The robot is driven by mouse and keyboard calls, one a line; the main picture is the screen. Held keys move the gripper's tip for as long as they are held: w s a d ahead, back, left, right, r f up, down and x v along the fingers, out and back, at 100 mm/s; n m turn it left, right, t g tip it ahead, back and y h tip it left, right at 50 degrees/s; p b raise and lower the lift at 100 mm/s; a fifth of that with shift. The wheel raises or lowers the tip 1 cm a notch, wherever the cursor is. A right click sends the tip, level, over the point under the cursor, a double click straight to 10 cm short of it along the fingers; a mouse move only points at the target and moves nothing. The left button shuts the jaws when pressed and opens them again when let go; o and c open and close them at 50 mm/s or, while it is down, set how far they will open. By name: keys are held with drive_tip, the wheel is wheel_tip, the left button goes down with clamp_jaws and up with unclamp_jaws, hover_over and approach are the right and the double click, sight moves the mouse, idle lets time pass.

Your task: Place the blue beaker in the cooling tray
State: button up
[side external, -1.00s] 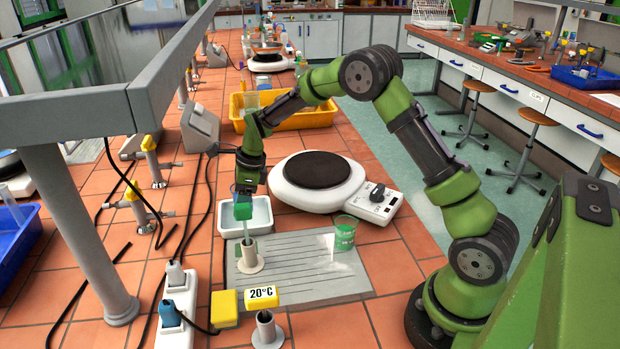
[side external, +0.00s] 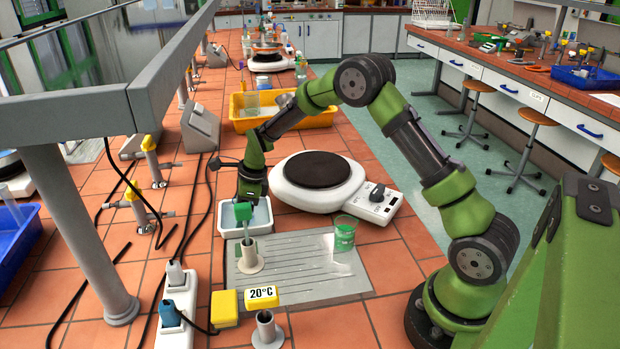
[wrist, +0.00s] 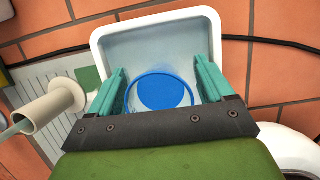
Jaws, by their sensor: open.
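The cooling tray is the white rectangular tray (side external: 263,218) left of the hotplate; its rim (wrist: 150,26) fills the upper middle of the wrist view. The blue beaker (wrist: 160,92) shows there as a round blue rim and base, inside the tray's outline. My gripper (wrist: 160,66) is open, with one teal finger on either side of the beaker. In the side view my gripper (side external: 250,203) is low over the tray, and its fingertips and the beaker are mostly hidden behind a green tap knob. I cannot tell whether the fingers touch the beaker.
The tap (side external: 249,258) stands in front of the tray on a grey drain board (side external: 300,280). A hotplate (side external: 322,178) is close on the right. A yellow bin (side external: 285,115) is behind.

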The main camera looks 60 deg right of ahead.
drive_tip(key=shift+r, duration=0.1)
drive_tip(key=s+r+n+t, duration=0.1)
drive_tip(key=s+r+n, duration=0.3)
drive_tip(key=r, duration=0.6)
drive_tip(key=s+r+n, duration=0.2)
drive_tip(key=s+r, duration=0.3)
drive_tip(key=r, duration=0.5)
drive_tip(key=s+a+r+n+t, duration=0.1)
drive_tip(key=s+a+n+t, duration=0.1)
drive_tip(key=s+n, duration=0.6)
drive_tip(key=s+a+r+n+t, duration=0.1)
drive_tip(key=s+a+r+n, duration=0.1)
drive_tip(key=s+n, duration=0.7)
drive_tip(key=s, duration=0.3)
drive_tip(key=shift+a+t, duration=0.15)
drive_tip(key=shift+t, duration=0.25)
